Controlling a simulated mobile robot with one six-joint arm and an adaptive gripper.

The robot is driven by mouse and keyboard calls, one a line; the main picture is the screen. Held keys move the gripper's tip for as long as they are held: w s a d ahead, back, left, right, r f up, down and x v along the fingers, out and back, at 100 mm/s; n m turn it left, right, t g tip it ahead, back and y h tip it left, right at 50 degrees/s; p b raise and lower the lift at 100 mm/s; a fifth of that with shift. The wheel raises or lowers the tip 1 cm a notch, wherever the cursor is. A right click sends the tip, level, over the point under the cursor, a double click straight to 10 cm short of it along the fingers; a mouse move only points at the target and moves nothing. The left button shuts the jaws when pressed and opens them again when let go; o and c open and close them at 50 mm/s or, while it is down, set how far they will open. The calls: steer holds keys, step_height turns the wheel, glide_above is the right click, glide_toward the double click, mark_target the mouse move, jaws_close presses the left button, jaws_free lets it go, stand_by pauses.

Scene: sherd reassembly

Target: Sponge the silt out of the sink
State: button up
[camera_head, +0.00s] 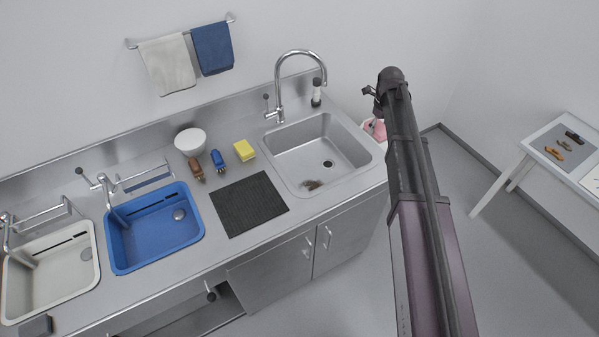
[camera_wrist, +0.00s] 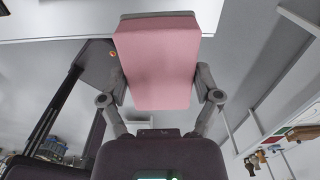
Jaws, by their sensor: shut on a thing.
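The sink (camera_head: 352,152) is a steel basin at the right end of the counter, with a round drain. A small brown patch of silt (camera_head: 313,184) lies on its floor near the front edge. My gripper (camera_wrist: 162,82) is shut on a pink sponge-like block (camera_wrist: 157,50) with a grey layer along its far edge. In the head view my arm stands right of the sink, and I cannot make out the jaws clearly. A pink thing (camera_head: 376,129) shows partly behind my arm there; I cannot tell whether it is the held block. A yellow sponge (camera_head: 244,150) lies left of the sink.
A black ribbed mat (camera_head: 248,204), brushes (camera_head: 218,160), a white bowl (camera_head: 190,141) and a blue basin (camera_head: 150,237) are to the left. A side table (camera_head: 548,135) stands far right.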

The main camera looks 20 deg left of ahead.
steer(key=shift+w, duration=0.25)
steer(key=shift+a, duration=0.2)
steer(key=shift+a, duration=0.1)
steer(key=shift+s+a+f, duration=0.1)
steer(key=shift+f, duration=0.1)
steer(key=s+a+f+n+b, duration=0.4)
steer(key=a+f+b, duration=0.7)
steer(key=f+b, duration=0.2)
steer(key=s+a+f+n+b, duration=0.5)
steer(key=a+f+b, duration=0.7)
steer(key=f+b, duration=0.1)
steer(key=shift+a+r, duration=0.1)
steer(key=shift+f+b, duration=0.2)
steer(key=shift+b, duration=0.1)
